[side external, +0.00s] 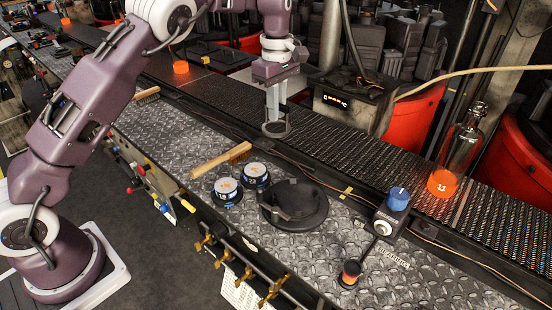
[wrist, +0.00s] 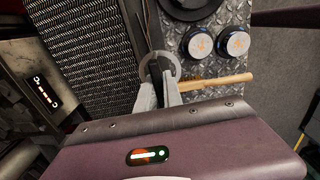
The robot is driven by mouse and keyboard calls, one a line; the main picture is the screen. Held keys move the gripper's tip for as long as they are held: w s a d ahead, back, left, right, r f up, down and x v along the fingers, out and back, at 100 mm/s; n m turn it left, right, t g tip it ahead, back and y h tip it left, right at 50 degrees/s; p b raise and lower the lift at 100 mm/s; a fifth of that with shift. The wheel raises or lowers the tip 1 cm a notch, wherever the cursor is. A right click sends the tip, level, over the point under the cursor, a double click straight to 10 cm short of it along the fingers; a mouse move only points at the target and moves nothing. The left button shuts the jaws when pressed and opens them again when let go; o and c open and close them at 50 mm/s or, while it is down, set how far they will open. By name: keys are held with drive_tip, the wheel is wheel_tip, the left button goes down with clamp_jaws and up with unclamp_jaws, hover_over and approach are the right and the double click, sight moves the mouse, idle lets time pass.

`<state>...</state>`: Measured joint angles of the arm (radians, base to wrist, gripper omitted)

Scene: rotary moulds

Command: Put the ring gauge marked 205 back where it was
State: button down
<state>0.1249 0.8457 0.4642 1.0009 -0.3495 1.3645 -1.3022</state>
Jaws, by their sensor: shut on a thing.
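My gripper (side external: 275,112) is shut on a grey metal ring gauge (side external: 276,130), which hangs below the fingertips near the boundary between the bench and the conveyor. In the wrist view, the ring gauge (wrist: 158,56) shows as a thin open ring just beyond the fingers of my gripper (wrist: 159,88). No number can be read on it. Its exact height above the surface cannot be told.
A black round fixture (side external: 293,207) stands right of the tins. A wooden-handled brush (side external: 218,161) lies behind them. The dark mesh conveyor (side external: 365,145) runs behind the bench.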

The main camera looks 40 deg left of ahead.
wheel_tip(320, 180, down, 10)
drive_tip(key=shift+r, duration=0.1)
drive_tip(key=c, duration=1.5)
unclamp_jaws()
wheel_tip(320, 180, up, 12)
drive_tip(key=shift+r, duration=0.15)
